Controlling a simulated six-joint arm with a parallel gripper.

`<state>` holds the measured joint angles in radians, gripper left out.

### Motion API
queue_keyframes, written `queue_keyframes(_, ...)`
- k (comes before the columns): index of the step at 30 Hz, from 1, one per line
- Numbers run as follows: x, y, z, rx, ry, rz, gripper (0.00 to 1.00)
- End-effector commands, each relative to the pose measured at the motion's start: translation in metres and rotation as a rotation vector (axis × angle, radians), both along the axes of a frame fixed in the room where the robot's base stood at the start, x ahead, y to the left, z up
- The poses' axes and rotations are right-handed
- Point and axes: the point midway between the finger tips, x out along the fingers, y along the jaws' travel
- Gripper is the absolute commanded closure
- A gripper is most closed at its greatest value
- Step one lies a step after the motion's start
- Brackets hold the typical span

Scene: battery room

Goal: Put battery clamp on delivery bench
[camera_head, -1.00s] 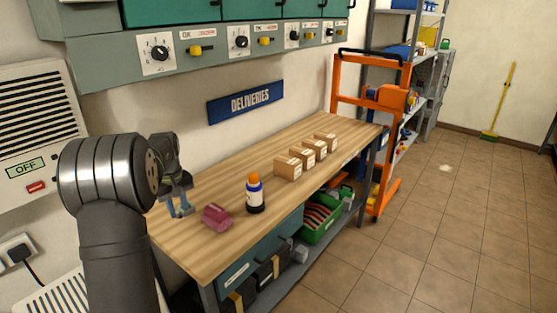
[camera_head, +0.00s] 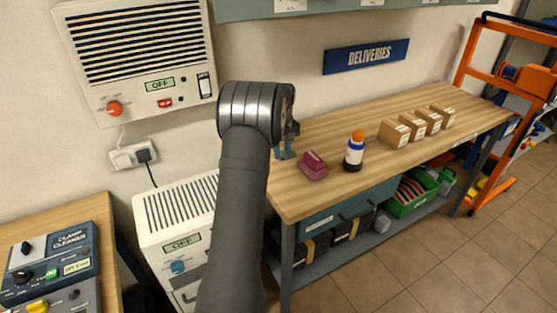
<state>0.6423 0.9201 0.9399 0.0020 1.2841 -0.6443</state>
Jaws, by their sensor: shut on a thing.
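The delivery bench (camera_head: 290,193) is a wooden-topped table under a blue DELIVERIES sign (camera_head: 366,56). My gripper (camera_head: 286,146) is at the bench's left end, partly hidden behind my own arm. It is shut on a small blue-grey piece (camera_head: 285,154), which looks like the battery clamp. The piece shows just below the gripper, against the bench top. I cannot tell whether it touches the wood.
A dark pink object (camera_head: 313,166), a white-and-blue bottle with an orange cap (camera_head: 354,151) and several small cardboard boxes (camera_head: 395,134) stand on the bench. A clamp cleaner (camera_head: 60,255) sits on a left table. An orange trolley (camera_head: 490,75) is at right.

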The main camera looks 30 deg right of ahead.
Motion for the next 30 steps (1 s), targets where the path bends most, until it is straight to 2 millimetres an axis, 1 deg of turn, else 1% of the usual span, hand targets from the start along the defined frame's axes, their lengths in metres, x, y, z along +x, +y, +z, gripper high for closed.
queue_keyframes(1, 0.008, 0.004, -0.005, 0.0, 0.0, 0.002, 0.98)
queue_keyframes(3, 0.015, 0.007, -0.01, 0.0, 0.0, 0.001, 0.98)
queue_keyframes(6, 0.02, 0.009, -0.013, 0.0, 0.0, 0.0, 0.98)
queue_keyframes(10, 0.02, 0.01, -0.023, 0.001, 0.002, -0.001, 0.98)
queue_keyframes(16, 0.02, 0.009, -0.051, -0.001, 0.001, -0.002, 0.98)
queue_keyframes(28, 0.02, 0.009, -0.057, -0.001, 0.001, -0.002, 0.98)
queue_keyframes(29, 0.02, 0.009, -0.056, -0.001, 0.001, -0.002, 0.68)
queue_keyframes(30, 0.02, 0.009, -0.056, -0.001, 0.001, -0.002, 0.6)
